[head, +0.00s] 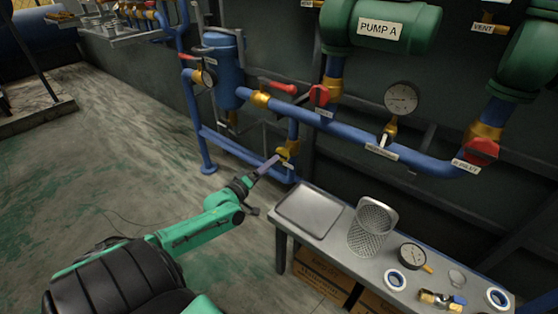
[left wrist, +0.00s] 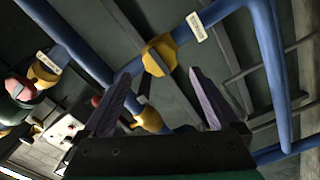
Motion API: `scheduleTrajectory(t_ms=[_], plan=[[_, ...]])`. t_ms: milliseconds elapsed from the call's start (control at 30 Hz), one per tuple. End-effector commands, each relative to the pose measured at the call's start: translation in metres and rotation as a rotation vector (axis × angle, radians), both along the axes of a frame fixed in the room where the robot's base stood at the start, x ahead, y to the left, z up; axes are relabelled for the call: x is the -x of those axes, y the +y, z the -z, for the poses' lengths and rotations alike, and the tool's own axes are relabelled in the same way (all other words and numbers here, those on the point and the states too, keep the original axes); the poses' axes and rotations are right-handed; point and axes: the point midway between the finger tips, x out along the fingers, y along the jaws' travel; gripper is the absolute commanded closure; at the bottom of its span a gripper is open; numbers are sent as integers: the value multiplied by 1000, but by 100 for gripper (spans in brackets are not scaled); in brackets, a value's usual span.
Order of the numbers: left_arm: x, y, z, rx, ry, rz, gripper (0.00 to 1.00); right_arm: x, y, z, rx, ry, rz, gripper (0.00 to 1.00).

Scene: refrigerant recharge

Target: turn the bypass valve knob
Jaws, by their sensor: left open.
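A yellow valve body (head: 288,150) sits on the low blue pipe beneath the main line, with a small label below it. I take it for the bypass valve; I cannot make out a separate knob on it. My left gripper (head: 270,164) is close to it, in front and slightly left. In the left wrist view, a yellow valve body (left wrist: 160,55) lies beyond the tips of my left gripper (left wrist: 160,74). The two fingers are spread with nothing between them. Whether a fingertip touches the valve is unclear. My right gripper is not in view.
Open floor lies left.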

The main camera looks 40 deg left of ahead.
Motion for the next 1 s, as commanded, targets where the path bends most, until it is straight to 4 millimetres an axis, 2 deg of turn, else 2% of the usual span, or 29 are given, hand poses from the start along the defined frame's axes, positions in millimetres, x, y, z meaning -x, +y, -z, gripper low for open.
scheduleTrajectory(t_ms=[100,333,500,567,600,733,767,833,1000], plan=[[-12,0,3,-1,-4,0,5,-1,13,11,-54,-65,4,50],[-38,1,3,1,-4,-1,5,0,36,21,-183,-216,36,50],[-59,1,3,0,-4,0,5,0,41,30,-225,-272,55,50],[-58,1,0,-1,0,0,24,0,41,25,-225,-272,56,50],[-57,1,0,-1,0,0,40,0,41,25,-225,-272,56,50],[-57,1,0,-1,1,0,90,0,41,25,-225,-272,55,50],[-57,1,0,-1,1,0,96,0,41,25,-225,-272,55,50],[-57,2,1,37,0,0,96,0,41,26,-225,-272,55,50],[-57,2,2,361,-7,0,95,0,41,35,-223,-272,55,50]])
